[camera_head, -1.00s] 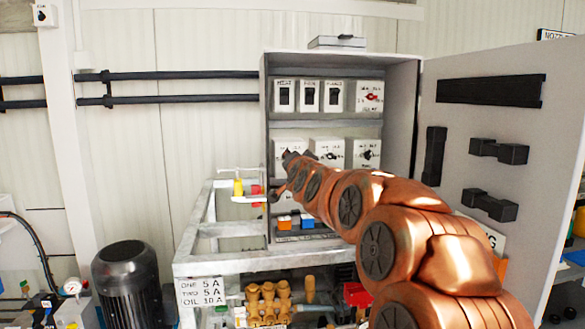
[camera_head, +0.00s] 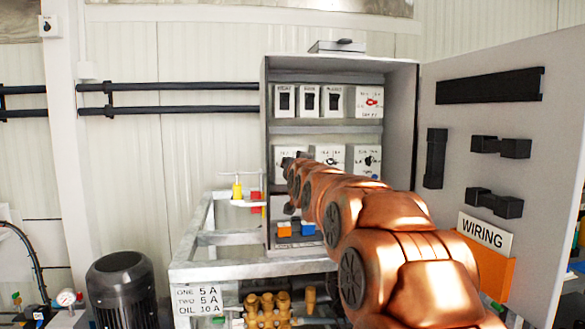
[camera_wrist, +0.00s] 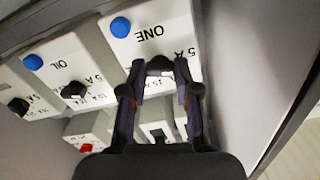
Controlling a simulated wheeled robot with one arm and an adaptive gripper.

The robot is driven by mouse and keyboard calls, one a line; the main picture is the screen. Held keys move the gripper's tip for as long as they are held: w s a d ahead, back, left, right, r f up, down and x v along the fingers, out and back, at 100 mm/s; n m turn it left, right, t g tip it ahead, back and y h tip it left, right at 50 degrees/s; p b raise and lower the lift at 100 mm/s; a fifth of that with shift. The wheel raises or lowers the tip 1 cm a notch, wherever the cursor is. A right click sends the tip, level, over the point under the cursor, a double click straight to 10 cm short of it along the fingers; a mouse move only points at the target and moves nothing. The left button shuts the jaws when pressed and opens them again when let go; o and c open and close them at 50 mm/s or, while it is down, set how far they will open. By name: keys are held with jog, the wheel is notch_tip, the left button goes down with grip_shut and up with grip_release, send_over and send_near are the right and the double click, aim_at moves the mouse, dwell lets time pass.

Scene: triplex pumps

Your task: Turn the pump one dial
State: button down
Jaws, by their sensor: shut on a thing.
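The pump one box (camera_wrist: 148,40) is white with a blue button, marked ONE, and shows upside down in the wrist view. Its black dial (camera_wrist: 160,65) sits between my fingertips. My gripper (camera_wrist: 160,72) is shut on this dial, with one finger on each side, partly hiding it and its scale. In the head view my gripper (camera_head: 293,163) is at the lower left box (camera_head: 284,153) in the open grey cabinet. My arm hides the dial there, and its pointing direction is not clear.
Two similar boxes (camera_head: 330,154) (camera_head: 367,160) stand to the right in the same row. Switch boxes (camera_head: 310,100) fill the shelf above. The cabinet door (camera_head: 455,130) stands open at right. A sign (camera_head: 198,299) reads ONE 5 A, TWO 5 A, OIL 10 A.

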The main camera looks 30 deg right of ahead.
jog(key=c, duration=0.8)
grip_release()
jog(key=shift+c, duration=0.2)
jog(key=shift+s, duration=0.1)
jog(key=v, duration=1.2)
